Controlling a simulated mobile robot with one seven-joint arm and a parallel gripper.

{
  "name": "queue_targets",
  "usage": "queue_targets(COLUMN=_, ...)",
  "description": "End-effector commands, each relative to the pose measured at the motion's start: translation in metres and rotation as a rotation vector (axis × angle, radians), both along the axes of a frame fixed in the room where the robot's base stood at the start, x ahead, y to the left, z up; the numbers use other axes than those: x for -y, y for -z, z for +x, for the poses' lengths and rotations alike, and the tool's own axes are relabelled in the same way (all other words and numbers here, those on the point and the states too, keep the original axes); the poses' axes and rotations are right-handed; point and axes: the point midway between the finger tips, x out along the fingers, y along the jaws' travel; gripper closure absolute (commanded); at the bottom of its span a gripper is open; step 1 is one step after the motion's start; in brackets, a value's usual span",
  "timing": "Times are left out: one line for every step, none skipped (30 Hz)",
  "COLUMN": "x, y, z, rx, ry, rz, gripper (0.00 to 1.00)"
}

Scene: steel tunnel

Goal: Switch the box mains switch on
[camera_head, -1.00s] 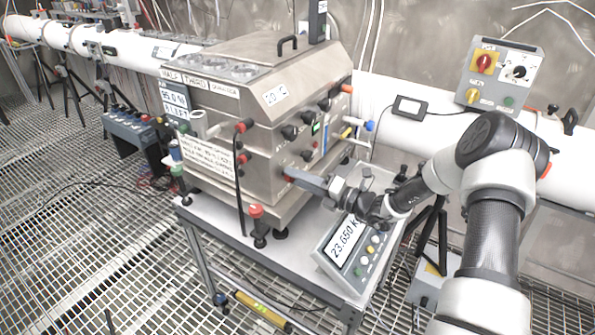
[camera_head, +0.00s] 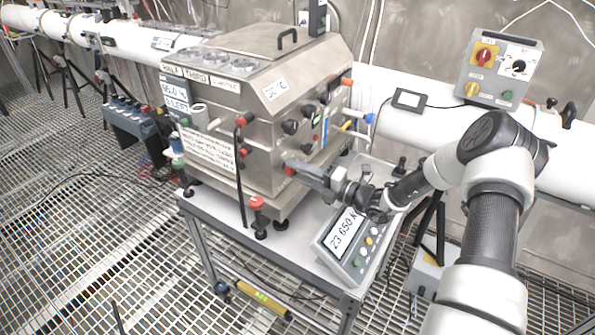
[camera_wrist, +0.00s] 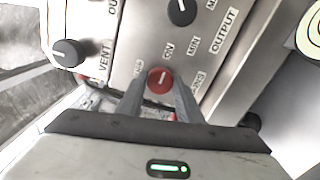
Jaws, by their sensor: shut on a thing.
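The steel box (camera_head: 215,139) stands on a table, with black and coloured knobs on its right-hand panel. The mains switch is a red knob (camera_wrist: 160,80) low on that panel; it also shows small in the head view (camera_head: 290,170). A white line on it points roughly up in the wrist view, towards the ON label (camera_wrist: 168,47). A partly hidden label lies to its right and a small one to its left. My gripper (camera_wrist: 159,88) is shut on the red knob, one finger on each side. In the head view it reaches in from the right, partly covering the knob.
A scale display (camera_head: 345,232) stands on the table below my arm. A black knob (camera_wrist: 68,53) marked VENT and another black knob (camera_wrist: 181,10) sit near the red one. A grey control box (camera_head: 499,70) is on the white pipe (camera_head: 440,128) behind.

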Motion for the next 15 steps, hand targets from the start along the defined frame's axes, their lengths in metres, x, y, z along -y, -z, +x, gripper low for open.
queue_targets(x=0.0005, y=0.0014, z=-0.0007, rx=-0.004, ry=0.000, rz=0.001, gripper=0.65)
queue_targets(x=0.0004, y=0.0014, z=-0.0008, rx=-0.004, ry=0.000, rz=0.001, gripper=0.59)
queue_targets(x=0.0004, y=0.0013, z=-0.0007, rx=-0.004, ry=0.000, rz=0.001, gripper=0.53)
queue_targets(x=0.0004, y=0.0013, z=-0.0007, rx=-0.004, ry=0.000, rz=0.000, gripper=0.49)
queue_targets(x=0.0003, y=0.0011, z=-0.0006, rx=-0.004, ry=0.000, rz=0.000, gripper=0.49)
queue_targets(x=0.0002, y=0.0010, z=-0.0006, rx=-0.004, ry=0.000, rz=0.000, gripper=0.49)
queue_targets(x=0.0003, y=0.0009, z=-0.0005, rx=-0.002, ry=0.000, rz=0.000, gripper=0.49)
queue_targets(x=0.0002, y=0.0008, z=-0.0004, rx=-0.002, ry=0.000, rz=0.000, gripper=0.49)
queue_targets(x=0.0002, y=0.0006, z=-0.0004, rx=-0.002, ry=0.000, rz=0.000, gripper=0.49)
queue_targets(x=0.0001, y=0.0005, z=-0.0003, rx=-0.002, ry=0.000, rz=0.000, gripper=0.49)
queue_targets(x=0.0001, y=0.0005, z=-0.0003, rx=-0.001, ry=0.000, rz=0.000, gripper=0.49)
queue_targets(x=0.0004, y=0.0004, z=-0.0004, rx=-0.001, ry=0.000, rz=0.000, gripper=0.49)
queue_targets(x=0.0010, y=0.0005, z=-0.0007, rx=-0.001, ry=0.000, rz=0.000, gripper=0.49)
queue_targets(x=0.0021, y=0.0006, z=-0.0013, rx=-0.001, ry=0.001, rz=0.000, gripper=0.49)
queue_targets(x=0.0044, y=0.0008, z=-0.0026, rx=-0.001, ry=0.001, rz=0.000, gripper=0.49)
